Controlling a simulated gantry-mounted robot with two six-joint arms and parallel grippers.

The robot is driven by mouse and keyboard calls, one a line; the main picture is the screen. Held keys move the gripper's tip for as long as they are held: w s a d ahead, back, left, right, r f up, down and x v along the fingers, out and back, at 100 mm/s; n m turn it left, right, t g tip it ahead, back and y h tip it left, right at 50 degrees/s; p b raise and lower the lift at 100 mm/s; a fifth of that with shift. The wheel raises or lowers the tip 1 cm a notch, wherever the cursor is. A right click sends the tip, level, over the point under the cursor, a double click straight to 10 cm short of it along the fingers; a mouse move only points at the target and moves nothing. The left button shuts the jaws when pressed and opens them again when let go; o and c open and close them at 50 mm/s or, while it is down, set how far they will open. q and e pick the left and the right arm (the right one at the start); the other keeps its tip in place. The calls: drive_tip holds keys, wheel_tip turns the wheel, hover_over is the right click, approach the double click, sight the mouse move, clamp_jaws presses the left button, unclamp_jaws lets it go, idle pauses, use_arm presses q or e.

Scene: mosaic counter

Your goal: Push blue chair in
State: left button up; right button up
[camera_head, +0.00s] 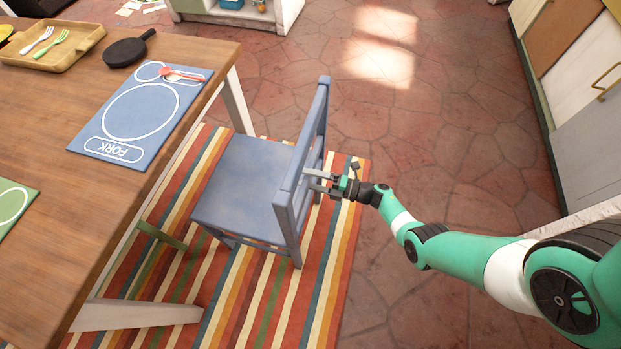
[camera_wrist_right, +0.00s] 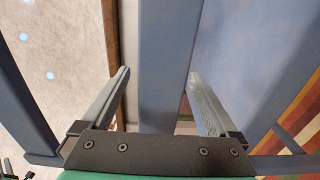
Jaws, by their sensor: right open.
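The blue chair (camera_head: 246,187) stands on the striped rug with its seat facing the wooden table (camera_head: 60,190) and its front close to the table's edge. Its backrest (camera_head: 312,140) is on the right side, away from the table. My right gripper (camera_head: 318,182) is at the backrest, with its fingers reaching to the slats. In the right wrist view the open fingers (camera_wrist_right: 160,85) lie on either side of a blue chair bar (camera_wrist_right: 165,60). I cannot tell whether they touch it. My left gripper is not in view.
A blue placemat (camera_head: 142,112) with a red utensil, a black pan (camera_head: 128,48) and a wooden tray (camera_head: 50,45) lie on the table. The striped rug (camera_head: 322,290) is under the chair. Stone floor to the right is clear up to the cabinets (camera_head: 578,80).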

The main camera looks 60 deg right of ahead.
drive_tip(key=shift+r, duration=0.1)
clamp_jaws()
idle(0.4)
